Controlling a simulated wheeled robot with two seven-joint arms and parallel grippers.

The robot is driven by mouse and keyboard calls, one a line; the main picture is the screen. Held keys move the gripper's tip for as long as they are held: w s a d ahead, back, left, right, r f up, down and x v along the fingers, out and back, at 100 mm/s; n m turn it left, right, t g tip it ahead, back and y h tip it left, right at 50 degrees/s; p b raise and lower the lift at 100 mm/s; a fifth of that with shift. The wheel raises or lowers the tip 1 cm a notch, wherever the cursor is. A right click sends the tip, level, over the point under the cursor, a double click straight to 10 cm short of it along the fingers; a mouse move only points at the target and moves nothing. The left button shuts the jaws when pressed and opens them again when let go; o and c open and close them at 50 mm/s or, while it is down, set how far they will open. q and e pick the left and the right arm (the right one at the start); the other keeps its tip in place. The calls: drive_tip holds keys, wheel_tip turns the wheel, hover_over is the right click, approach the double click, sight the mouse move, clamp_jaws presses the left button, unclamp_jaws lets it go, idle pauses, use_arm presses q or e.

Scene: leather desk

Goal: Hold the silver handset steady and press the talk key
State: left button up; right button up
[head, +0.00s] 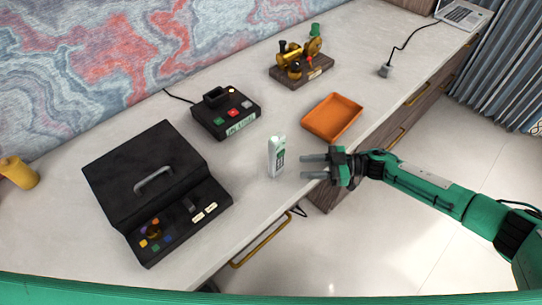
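The silver handset (276,157) stands upright on the light desk top, near its front edge. It has a pale body with a darker screen and a keypad on its front, too small here to tell the talk key apart. My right gripper (304,166) is just to the right of the handset, its two fingers pointing left toward it. The fingers are parted, with a visible gap and nothing between them. They appear apart from the handset. My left gripper is not in view.
A black console with a hinged lid (150,180) lies left of the handset, and a black button box (226,113) behind it. An orange tray (332,117) is behind my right gripper. A brass machine on a wooden base (301,66), a plug (385,71) and a laptop (461,14) are farther back.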

sight(282, 167)
drive_tip(key=a, duration=0.4)
drive_tip(key=shift+a+f, duration=0.15)
drive_tip(key=shift+f, duration=0.05)
drive_tip(key=a, duration=0.3)
drive_tip(key=shift+f, duration=0.1)
drive_tip(key=shift+a+f, duration=0.1)
drive_tip(key=shift+a, duration=0.45)
clamp_jaws()
drive_tip(key=o, duration=0.7)
unclamp_jaws()
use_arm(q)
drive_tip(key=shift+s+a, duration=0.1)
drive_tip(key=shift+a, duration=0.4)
